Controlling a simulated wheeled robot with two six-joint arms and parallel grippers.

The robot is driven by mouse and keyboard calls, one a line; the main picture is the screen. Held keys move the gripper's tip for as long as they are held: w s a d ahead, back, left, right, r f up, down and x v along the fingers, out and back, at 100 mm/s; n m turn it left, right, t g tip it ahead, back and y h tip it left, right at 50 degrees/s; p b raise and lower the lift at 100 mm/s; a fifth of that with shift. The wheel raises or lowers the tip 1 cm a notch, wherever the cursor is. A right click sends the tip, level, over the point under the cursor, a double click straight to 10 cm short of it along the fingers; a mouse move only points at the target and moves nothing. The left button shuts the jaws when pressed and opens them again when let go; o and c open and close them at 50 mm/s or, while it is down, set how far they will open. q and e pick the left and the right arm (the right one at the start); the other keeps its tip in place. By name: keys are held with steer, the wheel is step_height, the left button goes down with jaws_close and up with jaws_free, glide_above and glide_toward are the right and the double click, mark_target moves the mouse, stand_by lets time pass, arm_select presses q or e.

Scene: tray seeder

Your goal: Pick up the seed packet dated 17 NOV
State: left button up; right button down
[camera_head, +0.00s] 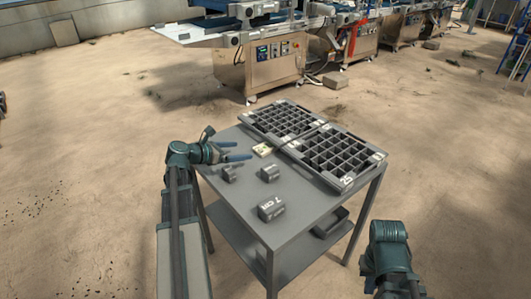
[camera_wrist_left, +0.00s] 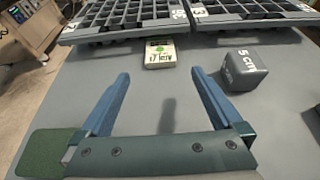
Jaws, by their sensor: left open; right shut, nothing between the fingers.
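A small pale seed packet with a green print (camera_head: 264,149) lies flat on the grey table, at the near edge of the seed trays. In the left wrist view the packet (camera_wrist_left: 160,54) lies ahead of the fingers, its lettering upside down. It seems to read 17 NOV, but the print is small. My left gripper (camera_head: 236,151) is open and empty above the table's left side, left of the packet; its two blue fingers (camera_wrist_left: 158,98) point toward the packet, apart from it. My right arm shows at the lower right, off the table, with its fingers not visible.
Two black celled trays (camera_head: 245,118) (camera_head: 345,186) cover the table's back and right. Grey blocks stand nearby: one marked 7 cm (camera_head: 271,209), one marked 5 cm (camera_wrist_left: 244,69), and a smaller one (camera_head: 228,174). A dark bin (camera_head: 331,221) is on the lower shelf.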

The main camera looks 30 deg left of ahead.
mark_target(261, 149)
arm_select(q)
steer(key=shift+b+x, duration=0.5)
steer(key=shift+x, duration=1.65)
steer(key=b+x, duration=0.2)
steer(key=x, duration=0.3)
steer(key=shift+w+d+f, duration=0.1)
steer(key=shift+w+f, duration=0.05)
steer(key=shift+f, duration=0.05)
steer(key=shift+r, duration=0.1)
steer(key=c, duration=1.3)
